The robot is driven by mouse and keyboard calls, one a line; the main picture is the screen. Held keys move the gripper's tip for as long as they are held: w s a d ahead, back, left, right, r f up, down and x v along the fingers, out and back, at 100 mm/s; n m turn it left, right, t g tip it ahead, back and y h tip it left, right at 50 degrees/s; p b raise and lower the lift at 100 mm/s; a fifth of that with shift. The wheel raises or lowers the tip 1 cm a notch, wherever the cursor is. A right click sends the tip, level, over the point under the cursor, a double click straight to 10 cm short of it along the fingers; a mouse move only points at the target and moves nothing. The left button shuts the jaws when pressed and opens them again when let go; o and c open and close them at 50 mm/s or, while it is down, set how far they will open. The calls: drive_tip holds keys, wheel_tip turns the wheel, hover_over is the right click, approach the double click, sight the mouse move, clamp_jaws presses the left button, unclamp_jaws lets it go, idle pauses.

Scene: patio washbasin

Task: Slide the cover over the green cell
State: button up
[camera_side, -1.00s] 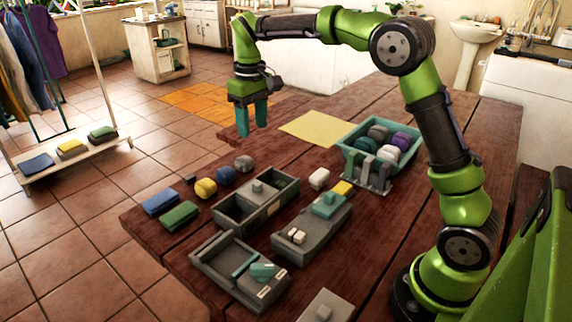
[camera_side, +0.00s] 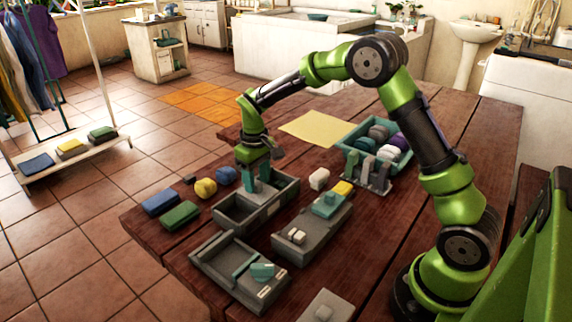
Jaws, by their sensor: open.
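A grey two-part box (camera_side: 225,222) stands mid-table. Its near-left compartment is open and dark inside. Its far-right part carries a grey cover with a small knob, now mostly hidden by my gripper. My gripper (camera_side: 257,184) points down over that cover, with its teal fingers open and low around where the knob stands; I cannot tell whether they touch it. I cannot make out a green cell in this box. A second grey box (camera_side: 215,266), nearer the front, holds a teal piece (camera_side: 262,271). A third grey unit (camera_side: 300,252) carries a teal block (camera_side: 328,205) beside a yellow patch.
Blue (camera_side: 160,202) and green (camera_side: 180,215) blocks lie left of the box, with a yellow lump (camera_side: 205,188) behind. A white lump (camera_side: 319,179) and a teal crate of balls (camera_side: 349,150) stand to the right. A yellow sheet (camera_side: 318,130) lies behind.

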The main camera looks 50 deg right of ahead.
drive_tip(key=shift+f, duration=0.45)
drive_tip(key=shift+c, duration=0.2)
clamp_jaws()
drive_tip(key=shift+d, duration=0.1)
